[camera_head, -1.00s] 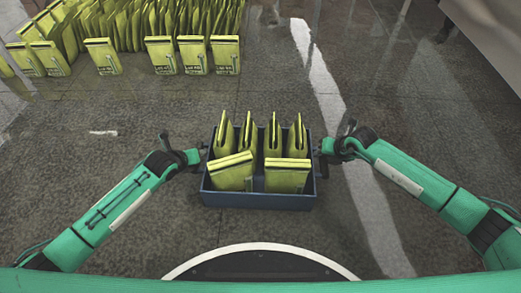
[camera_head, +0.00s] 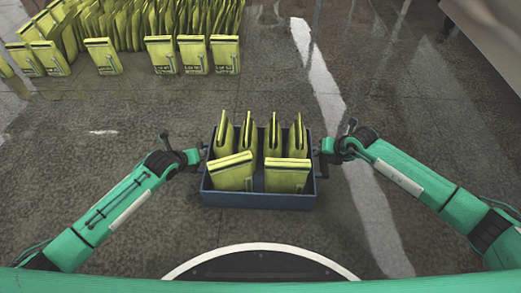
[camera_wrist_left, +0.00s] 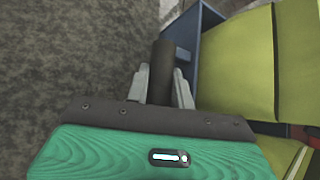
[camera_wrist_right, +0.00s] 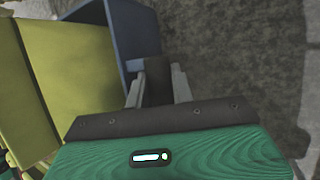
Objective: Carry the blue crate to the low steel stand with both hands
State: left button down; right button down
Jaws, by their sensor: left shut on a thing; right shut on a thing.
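The blue crate (camera_head: 258,201) is held in front of me in the head view, roughly level, with several yellow-green pouches (camera_head: 288,175) standing in it. My left gripper (camera_head: 203,156) is shut on the crate's left handle, a dark bar that shows between the fingers in the left wrist view (camera_wrist_left: 163,88). My right gripper (camera_head: 320,156) is shut on the crate's right handle, which shows between the fingers in the right wrist view (camera_wrist_right: 157,85). The crate's blue wall also shows in the left wrist view (camera_wrist_left: 207,45) and the right wrist view (camera_wrist_right: 137,32).
Many yellow-green pouches (camera_head: 163,55) stand in rows at the back left. A pale panel (camera_head: 490,35) cuts across the top right corner. The grey floor (camera_head: 270,85) around the crate is clear, with a light streak to its right.

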pick_arm(q)
jog(key=shift+w+r, duration=0.1)
jog(key=shift+r, duration=0.25)
pick_arm(e)
jog(key=shift+w+d+r, duration=0.1)
jog(key=shift+r, duration=0.2)
